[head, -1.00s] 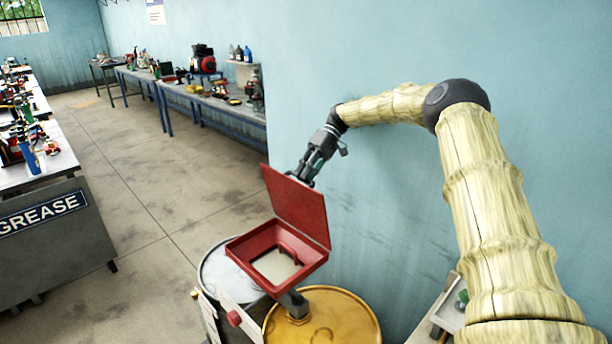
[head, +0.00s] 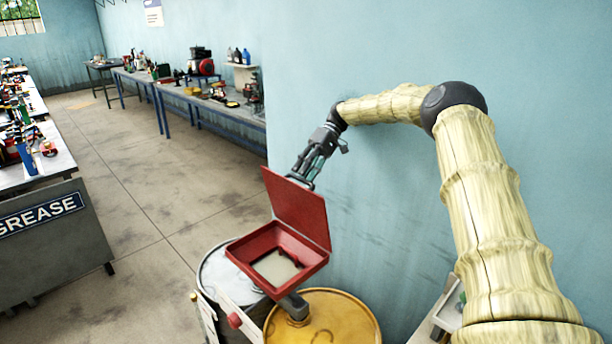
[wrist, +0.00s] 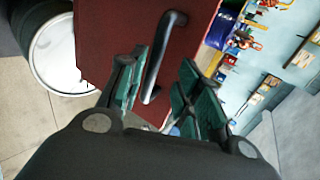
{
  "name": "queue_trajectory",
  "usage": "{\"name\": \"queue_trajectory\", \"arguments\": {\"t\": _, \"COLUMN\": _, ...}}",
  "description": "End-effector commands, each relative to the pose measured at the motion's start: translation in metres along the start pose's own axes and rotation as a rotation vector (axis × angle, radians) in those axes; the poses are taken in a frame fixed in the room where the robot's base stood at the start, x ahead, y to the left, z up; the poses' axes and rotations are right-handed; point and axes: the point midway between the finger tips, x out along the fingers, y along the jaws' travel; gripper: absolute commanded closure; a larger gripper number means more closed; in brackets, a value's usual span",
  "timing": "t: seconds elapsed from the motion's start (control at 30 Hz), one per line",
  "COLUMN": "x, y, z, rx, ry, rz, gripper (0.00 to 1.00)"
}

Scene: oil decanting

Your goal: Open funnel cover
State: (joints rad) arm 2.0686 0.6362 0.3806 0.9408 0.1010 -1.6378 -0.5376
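The red funnel (head: 256,247) sits above a yellow drum (head: 330,322). Its cover (head: 298,208) stands upright at the back of the funnel, leaving the opening uncovered. My gripper (head: 304,180) is behind the upper part of the cover, and its fingertips are partly hidden by it. In the wrist view, the dark red cover (wrist: 110,30) fills the middle, with a dark bar handle (wrist: 165,50) on its outer face. My gripper (wrist: 158,88) is open there, its green-padded fingers apart with the handle between them in the picture; I see no clear contact.
A grey drum (head: 217,270) stands left of the yellow one. The blue wall (head: 400,240) is close on the right. A long workbench (head: 215,100) stands at the back, and a GREASE-labelled bench (head: 50,240) at the left. The floor between them is clear.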

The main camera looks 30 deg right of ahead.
Motion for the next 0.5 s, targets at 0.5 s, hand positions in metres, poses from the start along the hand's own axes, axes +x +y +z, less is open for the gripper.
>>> {"name": "queue_trajectory", "arguments": {"t": 0.5, "x": -0.049, "y": -0.057, "z": -0.002, "rx": -0.002, "ry": 0.003, "rz": 0.000, "gripper": 0.66}}
